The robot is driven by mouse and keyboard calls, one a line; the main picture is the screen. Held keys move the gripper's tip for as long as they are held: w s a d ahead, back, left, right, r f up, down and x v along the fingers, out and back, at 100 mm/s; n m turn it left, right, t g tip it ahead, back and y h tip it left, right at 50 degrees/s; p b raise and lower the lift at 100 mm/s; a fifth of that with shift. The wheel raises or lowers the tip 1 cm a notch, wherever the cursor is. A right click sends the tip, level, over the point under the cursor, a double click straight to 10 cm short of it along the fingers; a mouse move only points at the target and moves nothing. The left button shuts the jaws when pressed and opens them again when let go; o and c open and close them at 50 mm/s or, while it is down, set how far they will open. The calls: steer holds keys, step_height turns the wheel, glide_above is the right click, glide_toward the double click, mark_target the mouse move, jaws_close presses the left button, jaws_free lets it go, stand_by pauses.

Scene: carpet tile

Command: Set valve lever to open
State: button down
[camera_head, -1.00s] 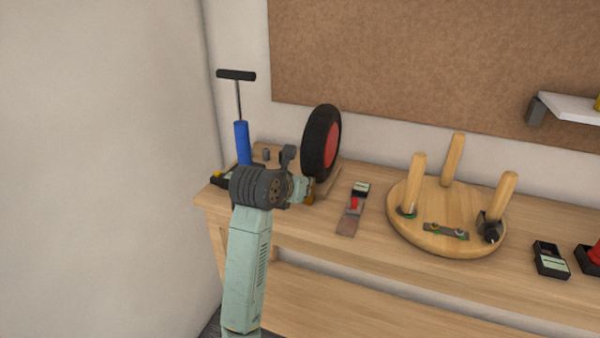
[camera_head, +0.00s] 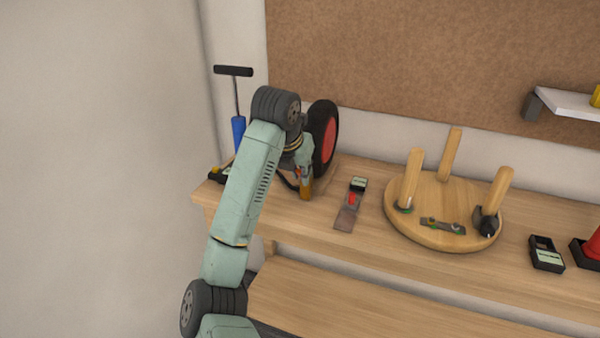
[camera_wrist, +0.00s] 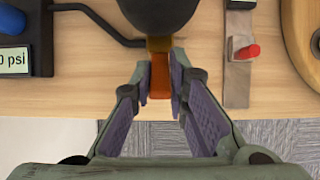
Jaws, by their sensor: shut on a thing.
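The valve lever (camera_wrist: 160,82) is a short orange tab joined to a brass fitting (camera_wrist: 158,44). The fitting sits at the near side of the black wheel, where a dark hose from the pump meets it. In the wrist view the lever points straight toward my gripper. My gripper (camera_wrist: 160,76) is shut on the lever, one finger pad on each side. In the head view my gripper (camera_head: 304,180) reaches down beside the wheel (camera_head: 326,140), near the bench's front edge. The orange lever shows there below the fingers, and my arm hides part of the hose and pump.
The blue pump (camera_head: 238,130) stands at the bench's left end. A strip with a red handle (camera_head: 351,200) lies right of the lever. A round wooden piece with upright legs (camera_head: 440,236) is farther right. The bench front (camera_head: 300,222) is bare below the lever.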

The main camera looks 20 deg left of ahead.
steer(key=c, duration=1.6)
jaws_free()
steer(key=shift+o, duration=0.2)
steer(key=v, duration=1.2)
